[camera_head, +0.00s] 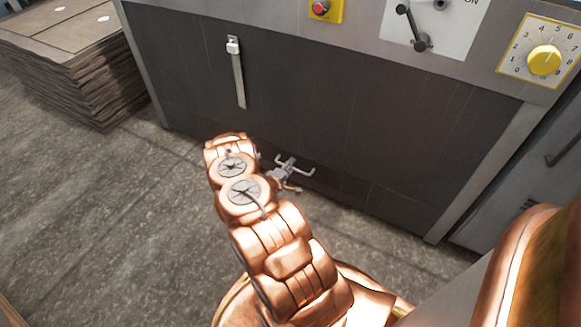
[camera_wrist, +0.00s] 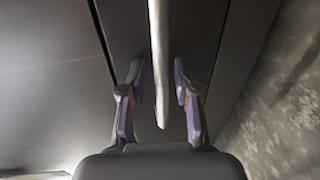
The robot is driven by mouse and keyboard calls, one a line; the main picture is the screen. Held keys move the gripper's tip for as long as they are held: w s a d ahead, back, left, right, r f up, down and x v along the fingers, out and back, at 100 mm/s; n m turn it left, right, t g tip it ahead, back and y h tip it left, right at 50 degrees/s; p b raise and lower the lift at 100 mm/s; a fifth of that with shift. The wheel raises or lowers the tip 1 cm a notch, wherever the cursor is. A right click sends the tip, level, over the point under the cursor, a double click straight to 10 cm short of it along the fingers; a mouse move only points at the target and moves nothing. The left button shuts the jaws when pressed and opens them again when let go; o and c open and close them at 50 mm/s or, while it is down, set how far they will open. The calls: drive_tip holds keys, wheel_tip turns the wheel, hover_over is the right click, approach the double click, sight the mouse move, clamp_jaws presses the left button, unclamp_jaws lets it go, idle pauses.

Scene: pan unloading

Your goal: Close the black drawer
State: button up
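A large dark front panel (camera_head: 300,85) fills the middle of the head view. I cannot make out which part of it is the black drawer. A thin upright metal strip (camera_head: 238,80) with a pale block on top is on its upper left. My gripper (camera_head: 298,164) is low in front of the panel, with its fingers spread. In the wrist view my gripper (camera_wrist: 160,75) is open, one finger on each side of a pale metal bar (camera_wrist: 160,40), with gaps on both sides. A dark surface (camera_wrist: 210,25) lies behind the bar.
Above the panel are a red button (camera_head: 320,8), a black lever (camera_head: 411,28) and a yellow dial (camera_head: 544,61). A stack of brown sheets (camera_head: 75,60) stands at the left. A grey cabinet (camera_head: 545,185) stands at the right. The concrete floor (camera_head: 90,220) at the left is clear.

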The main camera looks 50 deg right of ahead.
drive_tip(key=shift+a, duration=0.15)
drive_tip(key=v, duration=1.1)
drive_tip(key=shift+a, duration=0.4)
